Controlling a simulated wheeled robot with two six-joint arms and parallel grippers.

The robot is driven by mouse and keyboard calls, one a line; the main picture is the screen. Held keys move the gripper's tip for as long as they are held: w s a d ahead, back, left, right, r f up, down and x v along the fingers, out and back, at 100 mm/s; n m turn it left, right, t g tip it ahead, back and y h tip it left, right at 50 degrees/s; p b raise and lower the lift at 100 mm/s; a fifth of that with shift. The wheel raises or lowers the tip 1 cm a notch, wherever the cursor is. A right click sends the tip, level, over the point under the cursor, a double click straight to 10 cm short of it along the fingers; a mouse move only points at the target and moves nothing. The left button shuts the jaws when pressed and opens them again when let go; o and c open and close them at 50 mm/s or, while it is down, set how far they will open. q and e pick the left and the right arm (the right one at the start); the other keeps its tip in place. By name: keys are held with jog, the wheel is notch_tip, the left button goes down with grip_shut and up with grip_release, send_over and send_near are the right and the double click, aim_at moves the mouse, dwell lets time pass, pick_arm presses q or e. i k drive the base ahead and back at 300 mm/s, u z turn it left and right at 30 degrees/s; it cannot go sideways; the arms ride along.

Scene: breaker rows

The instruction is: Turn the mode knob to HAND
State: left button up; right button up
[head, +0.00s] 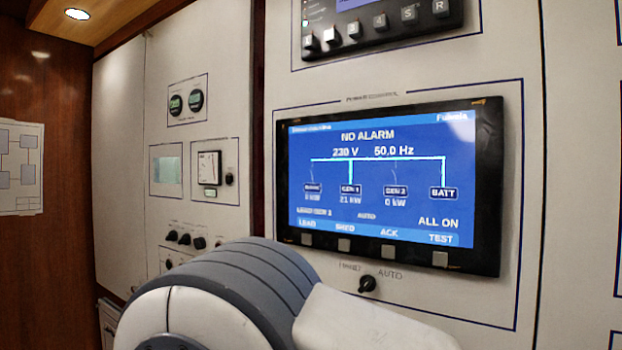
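The mode knob (367,284) is a small black knob on the white panel below the large screen. The label HAND (350,266) is at its upper left and AUTO (390,275) at its upper right. The knob's pointer seems to lean up and right, toward AUTO, but it is small in the picture. The large screen (382,180) reads NO ALARM and shows AUTO near its bottom. Neither gripper shows in the head view. A grey and white link of my own arm fills the bottom middle, just left of and below the knob in the picture.
A row of grey buttons (388,251) runs under the screen. Another black unit with keys (380,25) is above. Several small black knobs (185,239), round gauges (186,102) and a square meter (208,168) are on the left panel. A paper diagram (20,165) hangs on the wood wall.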

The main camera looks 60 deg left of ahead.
aim_at(367, 282)
jog(key=u, duration=1.8)
jog(key=k, duration=0.6)
jog(key=z, duration=0.3)
jog(key=i, duration=0.5)
